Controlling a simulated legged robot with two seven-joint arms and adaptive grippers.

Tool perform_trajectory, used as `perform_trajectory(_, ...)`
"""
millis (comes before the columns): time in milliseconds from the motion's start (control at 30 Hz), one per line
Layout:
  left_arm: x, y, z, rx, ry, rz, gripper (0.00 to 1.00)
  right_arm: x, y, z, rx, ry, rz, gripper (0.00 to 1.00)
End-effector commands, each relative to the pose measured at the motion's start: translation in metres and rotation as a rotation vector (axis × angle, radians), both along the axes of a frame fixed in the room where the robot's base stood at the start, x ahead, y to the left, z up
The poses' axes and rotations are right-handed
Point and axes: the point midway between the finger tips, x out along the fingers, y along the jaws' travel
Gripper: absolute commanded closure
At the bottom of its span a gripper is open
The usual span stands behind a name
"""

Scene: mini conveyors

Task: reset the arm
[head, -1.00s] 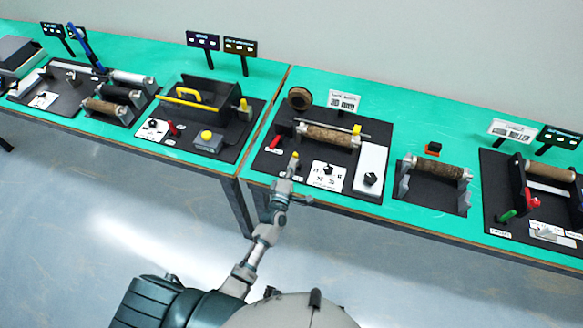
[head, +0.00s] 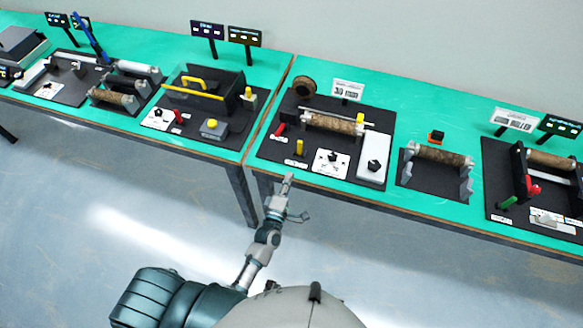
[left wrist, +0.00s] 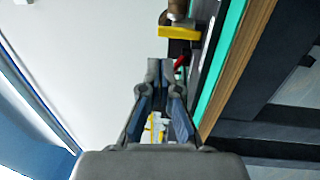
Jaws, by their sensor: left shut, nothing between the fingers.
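My left gripper (head: 288,180) is shut and empty in the head view. It is just in front of the table's front edge, apart from the black board (head: 262,150) with the yellow upright lever (head: 299,147) and red lever (head: 280,130). In the left wrist view its fingers (left wrist: 161,68) come together at the tips, with a yellow part (left wrist: 178,32) and a red part (left wrist: 181,62) beyond them. My right gripper is not in view.
The green table (head: 400,105) carries several mini conveyor stations. A white box (head: 373,162) and a separate roller stand (head: 437,175) are to the right of the gripper. The floor (head: 130,215) in front of the table is clear.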

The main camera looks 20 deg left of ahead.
Motion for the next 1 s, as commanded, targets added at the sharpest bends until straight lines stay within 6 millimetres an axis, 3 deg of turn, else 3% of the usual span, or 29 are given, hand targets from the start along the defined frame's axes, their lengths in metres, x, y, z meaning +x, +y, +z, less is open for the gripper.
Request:
perform_trajectory(100, -0.015, 0.001, -0.001, -0.001, 0.002, -0.001, 1.0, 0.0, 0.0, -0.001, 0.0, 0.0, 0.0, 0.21)
perform_trajectory(333, -0.022, 0.002, -0.002, 0.002, 0.005, -0.002, 1.0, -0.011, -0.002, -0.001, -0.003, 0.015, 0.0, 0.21)
perform_trajectory(467, -0.025, -0.002, -0.036, 0.085, 0.072, -0.019, 1.0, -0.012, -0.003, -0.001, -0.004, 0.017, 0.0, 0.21)
perform_trajectory(567, -0.037, -0.008, -0.095, 0.24, 0.192, -0.059, 1.0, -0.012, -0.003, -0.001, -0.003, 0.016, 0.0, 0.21)
perform_trajectory(633, -0.053, -0.011, -0.15, 0.383, 0.299, -0.108, 1.0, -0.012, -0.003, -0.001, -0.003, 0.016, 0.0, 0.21)
perform_trajectory(767, -0.102, -0.008, -0.249, 0.655, 0.496, -0.234, 1.0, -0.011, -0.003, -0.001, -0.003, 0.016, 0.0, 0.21)
perform_trajectory(900, -0.175, 0.005, -0.342, 0.924, 0.688, -0.413, 1.0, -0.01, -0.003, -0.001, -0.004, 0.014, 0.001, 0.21)
perform_trajectory(1000, -0.238, 0.021, -0.397, 1.098, 0.812, -0.569, 1.0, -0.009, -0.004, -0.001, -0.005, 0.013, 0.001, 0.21)
